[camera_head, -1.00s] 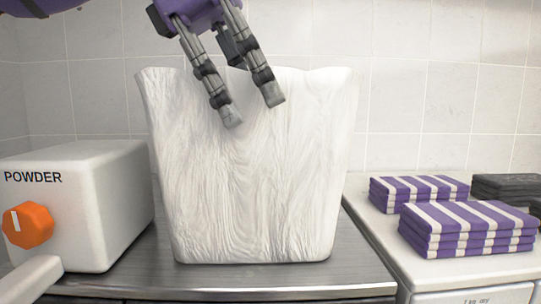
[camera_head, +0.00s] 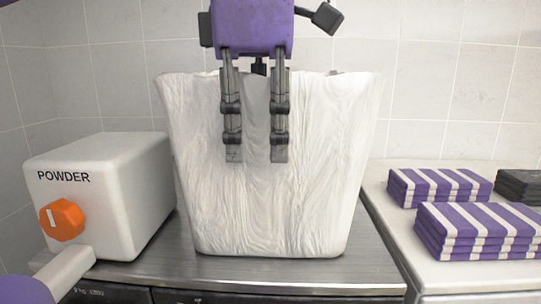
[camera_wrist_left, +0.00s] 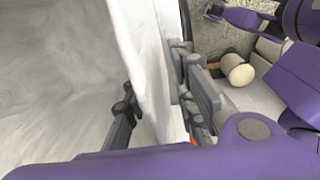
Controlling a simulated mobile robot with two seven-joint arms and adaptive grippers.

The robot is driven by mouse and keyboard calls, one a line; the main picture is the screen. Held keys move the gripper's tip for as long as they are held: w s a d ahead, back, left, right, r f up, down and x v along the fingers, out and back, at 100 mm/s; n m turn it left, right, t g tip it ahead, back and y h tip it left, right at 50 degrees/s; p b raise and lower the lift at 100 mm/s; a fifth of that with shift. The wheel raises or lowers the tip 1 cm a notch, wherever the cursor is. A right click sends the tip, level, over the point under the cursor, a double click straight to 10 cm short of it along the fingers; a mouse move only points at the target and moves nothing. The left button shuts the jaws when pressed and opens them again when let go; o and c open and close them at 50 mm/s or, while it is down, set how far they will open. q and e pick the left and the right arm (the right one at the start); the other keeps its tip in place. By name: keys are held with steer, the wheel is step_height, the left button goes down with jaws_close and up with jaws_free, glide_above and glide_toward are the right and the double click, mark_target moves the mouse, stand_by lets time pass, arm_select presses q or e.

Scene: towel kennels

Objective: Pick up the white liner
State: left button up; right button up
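The white liner (camera_head: 320,190) stands upright on the metal top as a tall, wrinkled open bag. My left gripper (camera_head: 256,152) is over its front rim from above. Two of its fingers hang down outside the front wall. The third goes behind the rim and its tip is hidden in the head view. In the left wrist view, the liner wall (camera_wrist_left: 143,45) runs between the spread fingers of the left gripper (camera_wrist_left: 160,108), with a gap on the inner side. A purple and dark part at the top right, perhaps my right gripper (camera_wrist_left: 228,14), shows there; its state is unclear.
A white box marked POWDER (camera_head: 110,195) with an orange knob (camera_head: 62,220) is close on the left. Striped purple towels (camera_head: 478,230) lie stacked on the right counter (camera_head: 395,215), with dark towels (camera_head: 518,187) behind. A tiled wall stands behind.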

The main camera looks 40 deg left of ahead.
arm_select(q)
steer(key=shift+f, duration=0.35)
steer(key=shift+c, duration=0.5)
jaws_close()
steer(key=shift+r, duration=0.1)
step_height(320, 180, up, 10)
steer(key=shift+f+b, duration=0.1)
steer(key=shift+b, duration=0.35)
